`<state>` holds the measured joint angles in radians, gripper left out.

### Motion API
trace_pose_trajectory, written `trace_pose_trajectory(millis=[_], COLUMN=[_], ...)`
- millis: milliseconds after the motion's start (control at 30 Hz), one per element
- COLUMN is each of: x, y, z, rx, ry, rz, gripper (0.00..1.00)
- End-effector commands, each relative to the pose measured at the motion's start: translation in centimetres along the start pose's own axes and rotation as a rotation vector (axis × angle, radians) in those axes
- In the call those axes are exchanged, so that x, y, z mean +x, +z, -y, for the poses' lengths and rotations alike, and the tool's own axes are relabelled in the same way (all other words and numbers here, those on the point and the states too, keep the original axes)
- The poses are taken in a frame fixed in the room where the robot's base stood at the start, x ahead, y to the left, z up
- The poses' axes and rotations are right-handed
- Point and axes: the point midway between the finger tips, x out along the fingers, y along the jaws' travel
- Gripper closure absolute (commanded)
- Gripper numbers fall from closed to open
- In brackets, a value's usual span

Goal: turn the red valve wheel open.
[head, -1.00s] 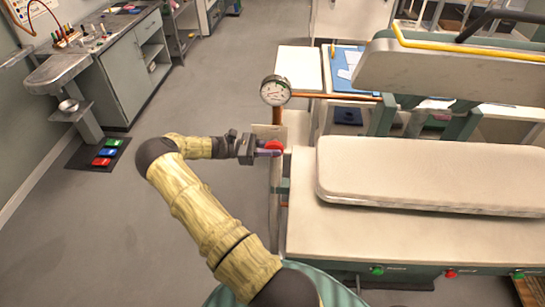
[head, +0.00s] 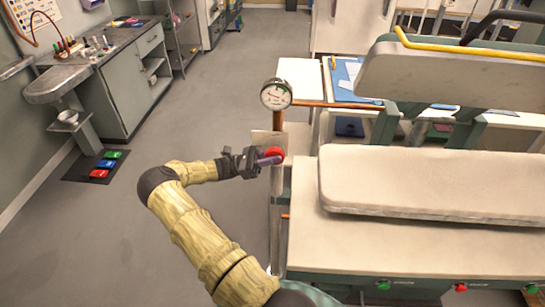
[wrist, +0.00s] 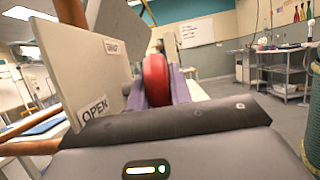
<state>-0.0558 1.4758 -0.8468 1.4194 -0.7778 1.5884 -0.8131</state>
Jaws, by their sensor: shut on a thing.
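The red valve wheel (head: 275,154) sits on the copper pipe below a round gauge, in front of a pale plate. In the wrist view the wheel (wrist: 155,80) is edge-on between the purple fingers. My gripper (head: 268,159) is shut on the wheel's rim and looks tilted in the head view. The plate (wrist: 85,70) stands left of the wheel and bears an "OPEN" label (wrist: 94,109) low down and another label higher up. The far side of the wheel and its hub are hidden.
The pressure gauge (head: 276,94) stands above the wheel on the copper pipe (head: 340,104). Coloured pedals (head: 105,165) lie on the floor at left. The floor between is clear.

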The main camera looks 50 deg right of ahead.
Motion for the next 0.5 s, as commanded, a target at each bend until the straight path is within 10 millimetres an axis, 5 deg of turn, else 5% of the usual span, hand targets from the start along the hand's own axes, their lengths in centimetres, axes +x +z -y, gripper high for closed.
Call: trace_pose_trajectory(millis=[33,67,133,500], x=[0.02,0.02,0.02,-0.27], y=[0.25,0.25,0.21,-0.04], z=[-0.09,-0.1,-0.08,-0.04], rx=[0.004,0.004,0.003,0.001], ry=[0.002,0.002,0.002,0.001], rz=[0.004,0.004,0.003,0.0], gripper=[1.0,0.73,0.6,0.57])
